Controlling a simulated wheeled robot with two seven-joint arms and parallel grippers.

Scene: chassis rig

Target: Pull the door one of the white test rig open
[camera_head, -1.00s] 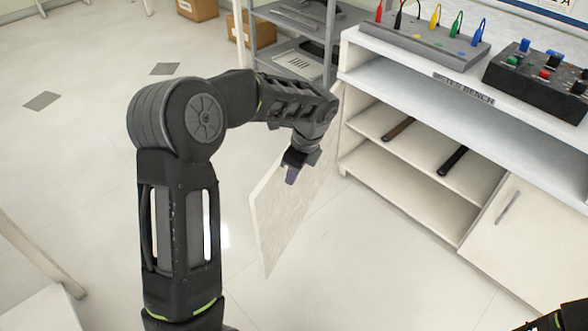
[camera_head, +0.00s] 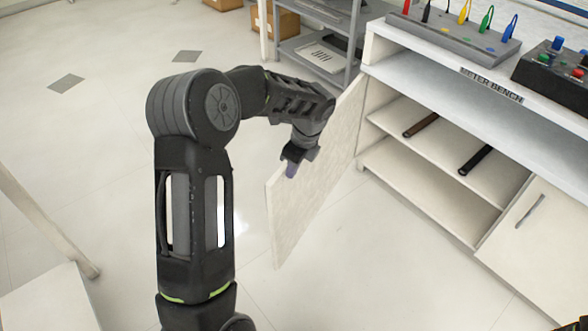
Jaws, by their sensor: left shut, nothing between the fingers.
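The white test rig (camera_head: 378,52) stands at the right, with its left compartment uncovered and its two inner shelves showing. Door one (camera_head: 312,195) is the white panel hinged at the rig's left side. It is swung wide open and sticks out into the room. My left gripper (camera_head: 291,170) is shut and empty, pointing down by the door's upper part; I cannot tell whether it touches the door. The other door (camera_head: 528,245), with a grey handle (camera_head: 530,211), is closed at the right. My right gripper is not in view; only a bit of dark arm shows at the bottom right corner.
Two dark bars (camera_head: 475,160) lie on the rig's upper inner shelf. A lead holder (camera_head: 455,35) and a black control box (camera_head: 560,75) stand on top. A grey rack (camera_head: 318,50) is behind the door. Open floor lies below the door.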

